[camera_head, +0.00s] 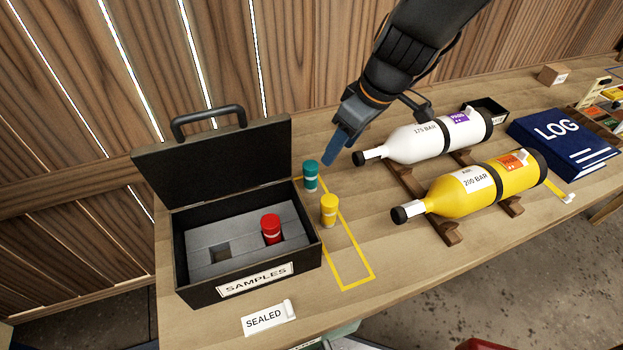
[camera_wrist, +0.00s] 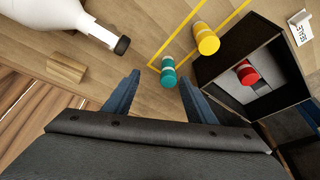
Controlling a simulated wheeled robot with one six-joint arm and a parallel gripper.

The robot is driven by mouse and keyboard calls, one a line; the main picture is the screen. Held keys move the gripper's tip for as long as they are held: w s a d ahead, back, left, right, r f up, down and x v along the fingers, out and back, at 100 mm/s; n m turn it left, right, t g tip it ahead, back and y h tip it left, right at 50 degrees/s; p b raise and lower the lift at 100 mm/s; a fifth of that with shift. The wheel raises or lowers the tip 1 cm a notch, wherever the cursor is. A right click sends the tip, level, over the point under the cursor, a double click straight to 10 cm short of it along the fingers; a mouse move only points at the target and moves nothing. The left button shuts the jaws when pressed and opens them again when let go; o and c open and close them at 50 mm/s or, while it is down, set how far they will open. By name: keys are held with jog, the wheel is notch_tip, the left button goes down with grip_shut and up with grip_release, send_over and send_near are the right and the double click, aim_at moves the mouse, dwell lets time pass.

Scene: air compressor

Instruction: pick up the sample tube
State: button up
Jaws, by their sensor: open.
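A teal sample tube (camera_head: 310,176) stands on the table near the back end of a yellow-outlined strip. A yellow sample tube (camera_head: 329,209) stands in front of it. A red sample tube (camera_head: 271,229) sits in a slot of the open black SAMPLES case (camera_head: 190,293); another slot beside it looks empty. My gripper (camera_head: 337,144) is above the table, behind and right of the teal tube. In the wrist view my gripper (camera_wrist: 158,92) is open and empty. The teal tube (camera_wrist: 168,72) shows just ahead of the gap between the fingers, with the yellow tube (camera_wrist: 206,38) beyond it.
A white bottle (camera_head: 420,141) and a yellow bottle (camera_head: 475,188) lie on wooden cradles to the right. The case's raised lid (camera_head: 215,160) stands left of the teal tube. A SEALED label (camera_head: 268,318) lies at the front. The blue LOG book (camera_head: 565,143) is far right.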

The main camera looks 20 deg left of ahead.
jog(key=n, duration=0.2)
send_near(311, 165)
notch_tip(311, 165, down, 2)
jog(key=shift+y, duration=0.3)
jog(key=shift+p+x, duration=0.4)
jog(key=shift+x, duration=3.75)
jog(key=shift+a, duration=0.15)
jog(key=shift+c, duration=0.5)
jog(key=c, duration=1)
